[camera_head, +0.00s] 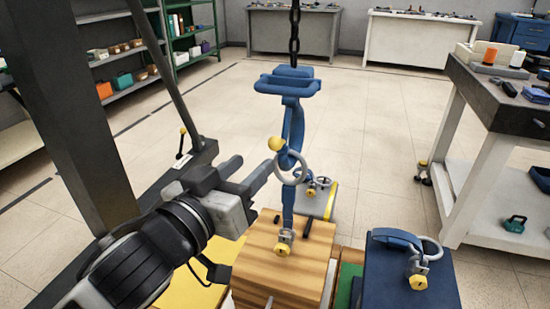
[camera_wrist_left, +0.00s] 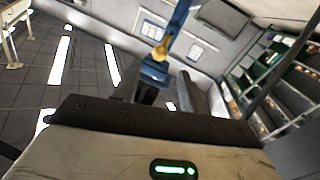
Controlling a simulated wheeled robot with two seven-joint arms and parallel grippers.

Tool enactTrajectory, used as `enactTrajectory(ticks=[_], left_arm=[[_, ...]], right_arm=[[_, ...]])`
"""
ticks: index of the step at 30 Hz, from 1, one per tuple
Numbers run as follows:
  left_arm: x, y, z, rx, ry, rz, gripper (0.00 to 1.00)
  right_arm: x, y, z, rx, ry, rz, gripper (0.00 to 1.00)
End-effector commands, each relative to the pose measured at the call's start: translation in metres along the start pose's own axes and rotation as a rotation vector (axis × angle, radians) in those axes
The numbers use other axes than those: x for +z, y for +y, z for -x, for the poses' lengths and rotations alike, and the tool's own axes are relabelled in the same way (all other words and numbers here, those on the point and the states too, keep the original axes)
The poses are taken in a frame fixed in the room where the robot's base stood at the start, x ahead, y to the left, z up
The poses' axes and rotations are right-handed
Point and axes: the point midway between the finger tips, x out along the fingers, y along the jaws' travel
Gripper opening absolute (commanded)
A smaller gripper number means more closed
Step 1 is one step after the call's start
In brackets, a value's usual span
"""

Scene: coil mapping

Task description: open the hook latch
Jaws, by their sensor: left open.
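A blue hook (camera_head: 292,125) hangs upright on a dark chain (camera_head: 294,35) below a blue block (camera_head: 287,84). A yellow ball knob (camera_head: 276,143) sits on its left side, above a grey ring (camera_head: 290,166). My left gripper (camera_head: 250,172) is open, its fingers just left of the hook, below the knob. A small gap seems to separate the fingertips from the hook. In the left wrist view the yellow knob (camera_wrist_left: 160,51) and the blue hook (camera_wrist_left: 179,20) show ahead beyond the fingers. My right gripper is not in view.
A wooden block (camera_head: 280,255) with a small yellow-tagged shackle stands under the hook. A dark blue block (camera_head: 405,270) with a ring and yellow tag is to its right. A workbench (camera_head: 475,150) stands at the right, shelves (camera_head: 135,70) at the left. The floor behind is clear.

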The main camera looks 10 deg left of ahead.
Motion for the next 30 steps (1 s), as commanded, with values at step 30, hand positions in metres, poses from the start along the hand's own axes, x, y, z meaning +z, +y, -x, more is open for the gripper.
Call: enactTrajectory(ticks=[30], left_arm=[[0.000, 0.001, -0.087, 0.001, -0.001, 0.000, 0.09]], right_arm=[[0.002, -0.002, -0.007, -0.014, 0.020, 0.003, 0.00]])
